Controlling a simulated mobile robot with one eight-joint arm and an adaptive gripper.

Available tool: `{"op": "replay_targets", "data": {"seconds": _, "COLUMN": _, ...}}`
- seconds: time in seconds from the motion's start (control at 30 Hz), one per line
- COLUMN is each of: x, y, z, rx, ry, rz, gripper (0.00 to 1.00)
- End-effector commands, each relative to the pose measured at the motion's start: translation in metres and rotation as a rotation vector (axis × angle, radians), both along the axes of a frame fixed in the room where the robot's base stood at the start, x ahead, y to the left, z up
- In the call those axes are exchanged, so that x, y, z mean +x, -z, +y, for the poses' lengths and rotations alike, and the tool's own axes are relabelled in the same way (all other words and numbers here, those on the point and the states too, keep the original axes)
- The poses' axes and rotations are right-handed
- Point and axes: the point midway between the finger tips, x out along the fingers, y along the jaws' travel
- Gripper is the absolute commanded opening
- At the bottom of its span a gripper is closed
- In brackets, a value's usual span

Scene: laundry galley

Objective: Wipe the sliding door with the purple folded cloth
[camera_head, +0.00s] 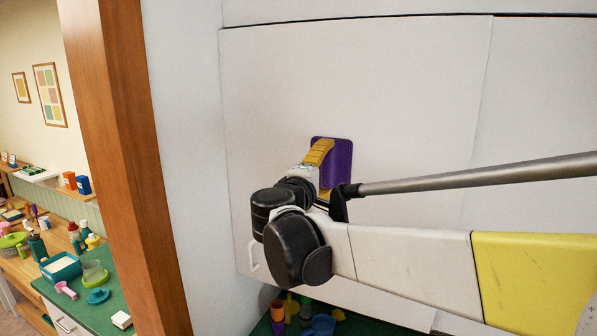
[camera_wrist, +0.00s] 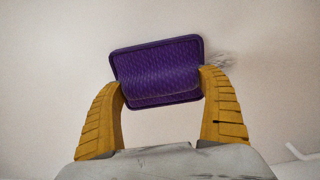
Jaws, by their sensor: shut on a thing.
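The purple folded cloth (camera_head: 339,163) is against the white sliding door (camera_head: 340,80) in the head view. In the wrist view the cloth (camera_wrist: 157,72) is a textured purple pad with a raised middle part. My gripper (camera_wrist: 161,88) has its two yellow fingers on either side of that raised part, shut on it. The pad's flat face is toward the door; I cannot tell whether it presses firmly. A greyish smudge (camera_wrist: 220,59) shows on the door just right of the cloth in the wrist view. My gripper (camera_head: 322,165) partly covers the cloth in the head view.
A white handle (camera_head: 252,257) is low on the door's left side. A wooden post (camera_head: 125,150) stands to the left. Beyond it is a green counter (camera_head: 112,310) with a teal tub (camera_head: 60,268) and several small items. Colourful items (camera_head: 320,325) lie below the door.

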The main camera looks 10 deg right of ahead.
Motion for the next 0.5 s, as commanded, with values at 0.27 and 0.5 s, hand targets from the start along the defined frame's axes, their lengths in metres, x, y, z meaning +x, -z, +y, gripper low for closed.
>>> {"op": "replay_targets", "data": {"seconds": 0.27, "x": -0.001, "y": 0.027, "z": 0.000, "rx": 0.001, "ry": 0.001, "rz": 0.001, "gripper": 0.48}}
{"op": "replay_targets", "data": {"seconds": 0.5, "x": -0.002, "y": 0.046, "z": 0.000, "rx": 0.001, "ry": 0.001, "rz": 0.001, "gripper": 0.48}}
